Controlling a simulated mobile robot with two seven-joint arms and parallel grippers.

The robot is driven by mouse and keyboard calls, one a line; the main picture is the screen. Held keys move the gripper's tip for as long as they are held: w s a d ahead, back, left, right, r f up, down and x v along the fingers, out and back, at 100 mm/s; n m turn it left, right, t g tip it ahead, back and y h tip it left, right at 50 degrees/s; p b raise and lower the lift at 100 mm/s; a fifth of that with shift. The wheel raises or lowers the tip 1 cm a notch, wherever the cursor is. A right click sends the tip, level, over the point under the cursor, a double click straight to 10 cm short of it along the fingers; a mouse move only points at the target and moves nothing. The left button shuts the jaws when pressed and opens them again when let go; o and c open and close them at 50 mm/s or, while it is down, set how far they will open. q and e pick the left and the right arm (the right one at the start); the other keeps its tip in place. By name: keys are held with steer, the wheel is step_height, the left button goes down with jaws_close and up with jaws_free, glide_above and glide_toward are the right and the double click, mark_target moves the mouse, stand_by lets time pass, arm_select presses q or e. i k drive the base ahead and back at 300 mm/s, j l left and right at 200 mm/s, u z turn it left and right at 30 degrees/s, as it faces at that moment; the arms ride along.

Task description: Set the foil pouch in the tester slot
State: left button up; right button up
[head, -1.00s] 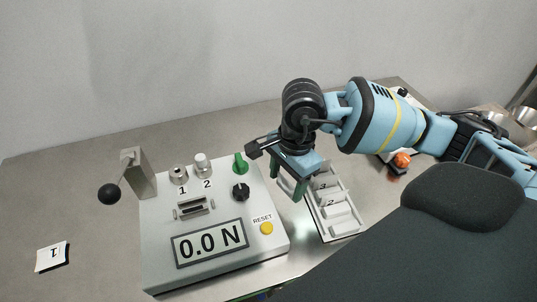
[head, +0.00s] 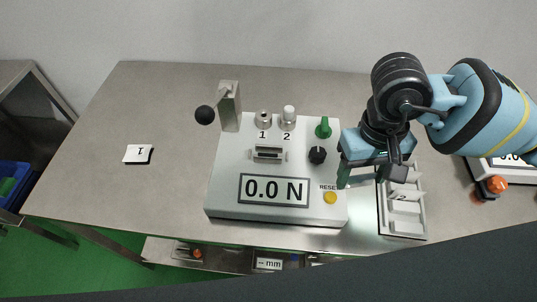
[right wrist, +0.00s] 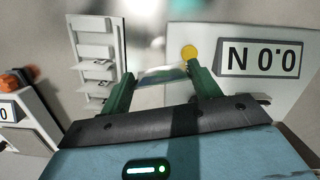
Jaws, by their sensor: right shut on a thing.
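The tester (head: 225,170) is a grey box reading 0.0 N. Its slot (head: 268,153) sits in a raised holder above the display and looks empty. My right gripper (head: 362,178) is beside the tester's right edge, between it and the pouch rack (head: 384,215). In the right wrist view the green fingers of my right gripper (right wrist: 163,82) stand apart with a thin, pale, shiny thing between them. I take this to be the foil pouch (right wrist: 162,74); it is blurred. My left gripper is not in view.
A lever with a black ball (head: 205,115) stands at the tester's back left. Knobs and a yellow reset button (head: 330,198) are on its top. A card marked 1 (head: 138,152) lies left on clear table. A device with an orange knob (head: 496,184) is at right.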

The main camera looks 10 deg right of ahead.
mark_target(268, 157)
steer(key=j+z, duration=0.2)
steer(key=j, duration=0.55)
steer(key=j+z, duration=0.2)
steer(key=j, duration=0.6)
steer(key=k+j+z, duration=0.2)
steer(key=j, duration=0.55)
steer(key=i, duration=0.1)
